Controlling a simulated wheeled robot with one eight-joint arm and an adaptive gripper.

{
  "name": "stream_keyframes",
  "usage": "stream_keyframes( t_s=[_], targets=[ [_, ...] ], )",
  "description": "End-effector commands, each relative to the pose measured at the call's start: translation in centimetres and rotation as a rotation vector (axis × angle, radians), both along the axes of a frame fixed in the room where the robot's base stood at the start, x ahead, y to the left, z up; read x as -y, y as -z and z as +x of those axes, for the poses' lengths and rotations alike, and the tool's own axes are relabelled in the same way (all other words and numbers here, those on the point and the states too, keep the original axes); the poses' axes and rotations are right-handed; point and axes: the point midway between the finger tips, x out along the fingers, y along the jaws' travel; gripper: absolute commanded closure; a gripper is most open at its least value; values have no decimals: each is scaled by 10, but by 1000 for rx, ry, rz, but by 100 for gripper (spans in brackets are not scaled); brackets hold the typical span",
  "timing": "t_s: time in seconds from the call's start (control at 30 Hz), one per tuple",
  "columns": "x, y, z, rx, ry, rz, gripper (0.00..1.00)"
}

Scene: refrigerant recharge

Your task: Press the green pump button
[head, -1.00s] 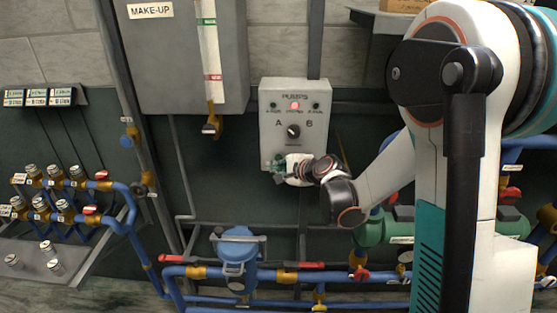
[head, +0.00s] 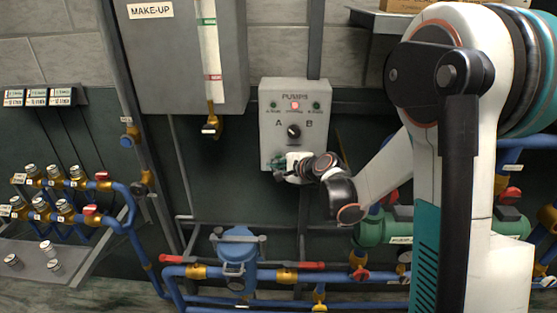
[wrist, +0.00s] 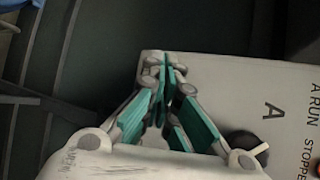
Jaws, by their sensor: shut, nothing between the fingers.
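The grey pump panel (head: 264,100) hangs on the wall, labelled PUMPS. It has a lit red light (head: 295,105) between two dark green lamps, and a black A/B selector knob (head: 293,131) below. My gripper (head: 278,167) is at the panel's lower left part, with closed teal fingers. In the wrist view the shut fingertips (wrist: 166,66) lie over the panel face (wrist: 225,72), near its edge, beside the letter A and the knob (wrist: 246,146). I see no green pump button; the gripper covers that lower area. Whether the fingertips touch the panel I cannot tell.
A make-up tank (head: 180,60) with a sight tube stands left of the panel. Blue pipes with a blue strainer (head: 238,250) and red-handled valves run below. A green pump (head: 380,228) is at right, partly behind my arm. Several valves and bottles are at left.

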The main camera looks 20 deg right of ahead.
Motion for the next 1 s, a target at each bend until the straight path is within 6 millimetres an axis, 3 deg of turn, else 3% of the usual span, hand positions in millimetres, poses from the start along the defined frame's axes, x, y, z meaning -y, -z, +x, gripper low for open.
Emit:
stream_keyframes(
  t_s=[1.0],
  targets=[
    [3, 0, 8, 0, 0, 0, 100]
  ],
)
